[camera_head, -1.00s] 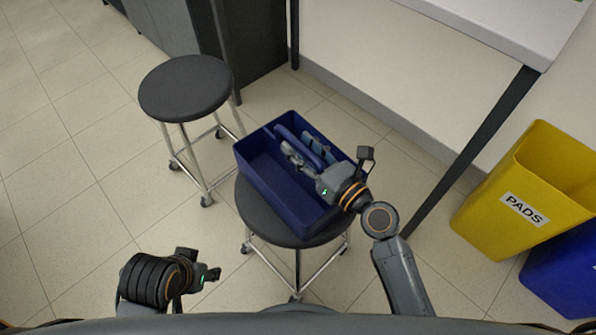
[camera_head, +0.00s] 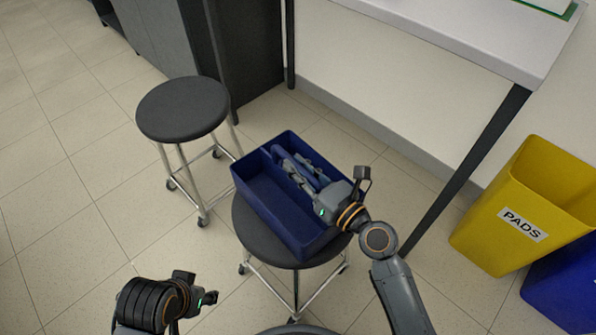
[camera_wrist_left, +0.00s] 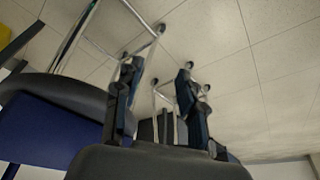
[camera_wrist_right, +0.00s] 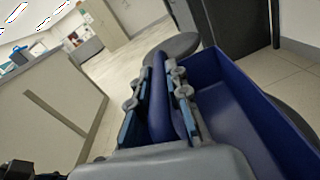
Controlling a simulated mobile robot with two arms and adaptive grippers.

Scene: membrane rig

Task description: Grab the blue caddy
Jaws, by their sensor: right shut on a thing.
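The blue caddy (camera_head: 322,243) is an open box with a lengthwise central handle (camera_head: 280,156), sitting on a dark round stool (camera_head: 246,226). My right gripper (camera_head: 303,170) is over the caddy and shut on its handle. In the right wrist view the handle (camera_wrist_right: 158,105) runs between the two fingers (camera_wrist_right: 160,75). The gripper hides part of the handle and the near compartment. My left gripper (camera_head: 211,298) is low at the left front, apart from the caddy. In the left wrist view its fingers (camera_wrist_left: 160,85) are spread and empty, with the caddy (camera_wrist_left: 45,132) at the left.
A second round stool (camera_head: 182,108) stands empty at the left behind. A white table (camera_head: 450,35) with a dark leg (camera_head: 465,170) is at the right. A yellow PADS bin (camera_head: 500,230) and a blue bin (camera_head: 565,285) stand at the far right. Floor at left is clear.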

